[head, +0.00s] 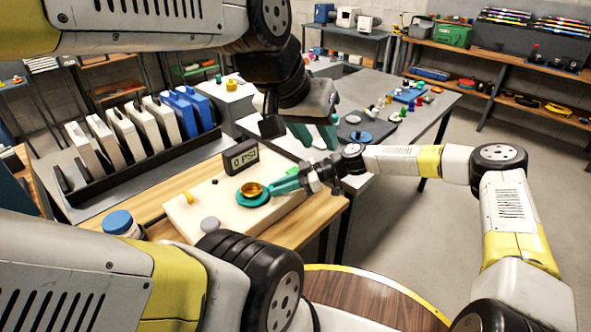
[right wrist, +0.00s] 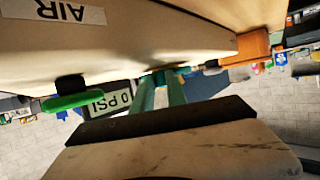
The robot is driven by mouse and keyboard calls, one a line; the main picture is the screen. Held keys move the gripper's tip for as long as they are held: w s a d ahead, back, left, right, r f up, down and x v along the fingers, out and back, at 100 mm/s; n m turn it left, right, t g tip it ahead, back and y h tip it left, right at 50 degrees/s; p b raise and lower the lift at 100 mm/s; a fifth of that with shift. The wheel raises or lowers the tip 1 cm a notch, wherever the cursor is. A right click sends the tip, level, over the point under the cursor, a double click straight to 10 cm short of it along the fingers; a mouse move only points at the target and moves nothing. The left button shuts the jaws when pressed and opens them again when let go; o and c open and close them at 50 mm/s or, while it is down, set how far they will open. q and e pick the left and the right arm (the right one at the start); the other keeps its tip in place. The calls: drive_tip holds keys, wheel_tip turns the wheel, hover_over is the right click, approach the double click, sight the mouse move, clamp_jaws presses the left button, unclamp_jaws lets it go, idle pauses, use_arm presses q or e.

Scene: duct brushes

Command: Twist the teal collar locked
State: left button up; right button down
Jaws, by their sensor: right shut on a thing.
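The teal collar (head: 240,197) sits around a gold fitting (head: 253,189) on the cream block (head: 205,221). My right gripper (head: 276,188) comes in from the right and is shut on the collar's right edge. In the right wrist view its two teal fingers (right wrist: 161,92) reach toward the cream block, and the gripped part is mostly hidden. My left gripper (head: 314,135) hangs in the air behind and to the right of the collar, with its teal fingers apart and nothing seen between them.
A gauge (head: 241,157) reading 0 PSI stands behind the collar. A blue-lidded jar (head: 119,222) stands at the left. A rack of white and blue cases (head: 125,131) is behind.

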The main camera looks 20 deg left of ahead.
sight(263, 201)
drive_tip(key=s+m+t, duration=0.1)
drive_tip(key=s+d+m+t+y, duration=0.1)
drive_tip(key=t, duration=0.1)
drive_tip(key=shift+m, duration=0.4)
drive_tip(key=s+m+t, duration=0.2)
drive_tip(key=t, duration=0.1)
drive_tip(key=shift+s+d+m, duration=0.1)
drive_tip(key=shift+m, duration=0.2)
drive_tip(key=s+m+t, duration=0.1)
drive_tip(key=t, duration=0.1)
drive_tip(key=s+m+t, duration=0.1)
drive_tip(key=m+t, duration=0.1)
drive_tip(key=shift+s, duration=0.15)
drive_tip(key=shift+s+a+m+t+h, duration=0.25)
drive_tip(key=shift+m+t+h, duration=0.1)
drive_tip(key=shift+m+t, duration=0.3)
drive_tip(key=shift+s+a+m+t+h, duration=0.1)
drive_tip(key=shift+s+m+t+h, duration=0.2)
drive_tip(key=shift+m+t, duration=0.3)
drive_tip(key=c, duration=1.3)
unclamp_jaws()
